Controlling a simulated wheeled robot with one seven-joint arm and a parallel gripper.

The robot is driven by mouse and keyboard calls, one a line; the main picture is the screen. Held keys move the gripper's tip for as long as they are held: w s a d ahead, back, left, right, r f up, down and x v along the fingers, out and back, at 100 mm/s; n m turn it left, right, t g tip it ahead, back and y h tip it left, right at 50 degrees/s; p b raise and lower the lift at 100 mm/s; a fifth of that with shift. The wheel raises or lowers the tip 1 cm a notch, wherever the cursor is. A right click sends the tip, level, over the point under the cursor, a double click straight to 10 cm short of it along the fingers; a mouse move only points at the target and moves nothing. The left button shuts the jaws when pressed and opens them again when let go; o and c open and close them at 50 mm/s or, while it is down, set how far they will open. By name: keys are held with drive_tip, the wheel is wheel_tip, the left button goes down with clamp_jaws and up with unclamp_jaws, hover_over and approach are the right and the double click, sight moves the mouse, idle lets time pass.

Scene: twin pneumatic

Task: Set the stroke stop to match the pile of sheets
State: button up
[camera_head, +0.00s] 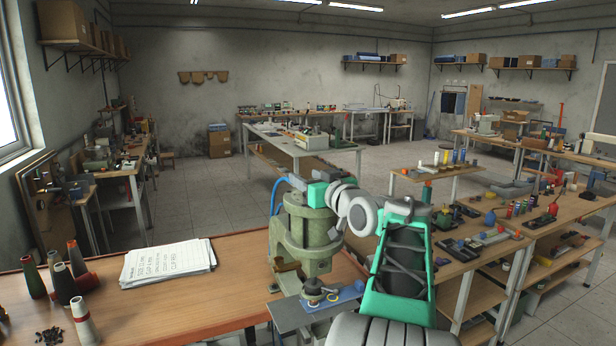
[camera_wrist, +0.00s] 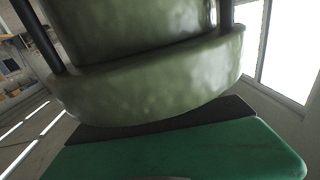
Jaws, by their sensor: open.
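A green pneumatic press (camera_head: 308,238) stands at the right end of the near wooden bench. Its rounded green body (camera_wrist: 150,85) and dark rods fill much of the wrist view. A pile of white sheets (camera_head: 168,263) lies flat on the bench, left of the press; lettering on top is too small to read. A thin blue piece (camera_head: 350,293) lies on the press's grey plate, beside a small round tool. My gripper (camera_head: 298,183) is open at the top of the press; its fingertips are partly hidden. I cannot make out which part is the stroke stop.
Several thread cones (camera_head: 63,284) and a small heap of dark bits (camera_head: 49,335) are at the bench's left. A blue hose (camera_head: 276,193) runs beside the press top. A cluttered bench (camera_head: 480,262) stands at right. Bare wood lies between the sheets and the press.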

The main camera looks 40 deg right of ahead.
clamp_jaws()
idle(0.4)
drive_tip(key=shift+f+h+b, duration=0.1)
drive_tip(key=shift+h+b, duration=0.4)
